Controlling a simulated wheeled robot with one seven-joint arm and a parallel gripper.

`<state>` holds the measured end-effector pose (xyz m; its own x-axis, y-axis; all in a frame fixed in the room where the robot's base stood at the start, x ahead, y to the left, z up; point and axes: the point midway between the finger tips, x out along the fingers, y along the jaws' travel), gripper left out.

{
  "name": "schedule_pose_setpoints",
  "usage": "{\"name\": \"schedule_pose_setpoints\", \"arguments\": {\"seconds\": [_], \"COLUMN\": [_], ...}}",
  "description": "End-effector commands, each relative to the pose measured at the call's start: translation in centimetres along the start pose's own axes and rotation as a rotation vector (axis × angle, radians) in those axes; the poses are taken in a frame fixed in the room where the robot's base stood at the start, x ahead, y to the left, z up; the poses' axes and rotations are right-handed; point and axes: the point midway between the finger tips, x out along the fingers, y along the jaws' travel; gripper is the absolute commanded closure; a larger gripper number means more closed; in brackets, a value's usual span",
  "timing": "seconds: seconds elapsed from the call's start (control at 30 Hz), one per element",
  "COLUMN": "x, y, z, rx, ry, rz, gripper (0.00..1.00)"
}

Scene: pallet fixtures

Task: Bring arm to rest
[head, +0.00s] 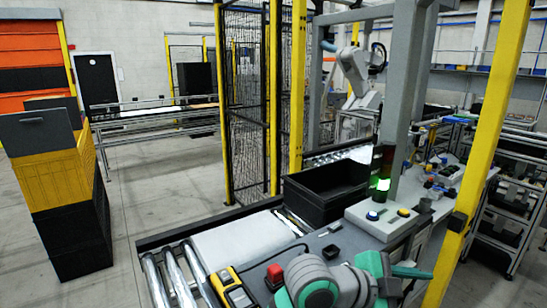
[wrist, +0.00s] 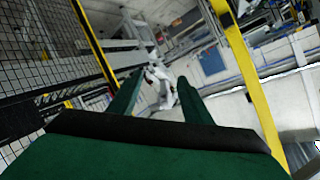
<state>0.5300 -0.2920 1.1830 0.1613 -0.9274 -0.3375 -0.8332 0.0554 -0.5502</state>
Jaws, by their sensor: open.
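My gripper (wrist: 155,98) shows in the wrist view with its two green fingers apart and nothing between them. Beyond the fingers are a blurred white robot arm and the hall, seen tilted. In the head view my arm shows at the bottom, grey and teal, over the near end of the workstation. My fingertips cannot be made out clearly in the head view.
A black bin (head: 325,190) stands on the roller conveyor (head: 165,275). A control box (head: 388,218) with buttons and a yellow handheld device (head: 232,287) are close by. Yellow posts (head: 483,150) rise at the right. Stacked crates (head: 62,172) stand left; the floor between is clear.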

Motion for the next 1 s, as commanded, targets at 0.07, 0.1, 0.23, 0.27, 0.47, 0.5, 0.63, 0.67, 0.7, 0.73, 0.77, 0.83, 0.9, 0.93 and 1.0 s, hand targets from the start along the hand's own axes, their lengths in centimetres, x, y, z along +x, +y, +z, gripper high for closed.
{"name": "schedule_pose_setpoints", "arguments": {"seconds": [0.07,0.1,0.23,0.27,0.47,0.5,0.63,0.67,0.7,0.73,0.77,0.83,0.9,0.93,1.0], "x": [0.4,0.5,0.7,0.7,0.3,0.1,-0.5,-0.7,-0.9,-1.0,-1.3,-1.8,-2.2,-2.5,-3.0], "y": [-0.4,-0.7,-1.4,-1.6,-1.7,-1.6,-0.8,-0.5,0.0,0.4,0.8,1.9,3.2,3.9,5.5], "z": [0.3,0.5,1.5,1.8,4.6,5.3,7.8,8.5,9.4,10.1,10.7,12.3,14.0,14.7,16.2], "rx": [-0.075,-0.109,-0.226,-0.253,-0.435,-0.470,-0.585,-0.610,-0.644,-0.669,-0.693,-0.748,-0.800,-0.821,-0.868], "ry": [0.057,0.082,0.154,0.169,0.252,0.264,0.294,0.298,0.303,0.307,0.308,0.310,0.305,0.303,0.293], "rz": [-0.076,-0.115,-0.235,-0.264,-0.445,-0.482,-0.596,-0.622,-0.658,-0.683,-0.709,-0.769,-0.827,-0.853,-0.909], "gripper": [0.55,0.55,0.55,0.55,0.55,0.55,0.55,0.55,0.55,0.55,0.55,0.55,0.55,0.55,0.55]}}
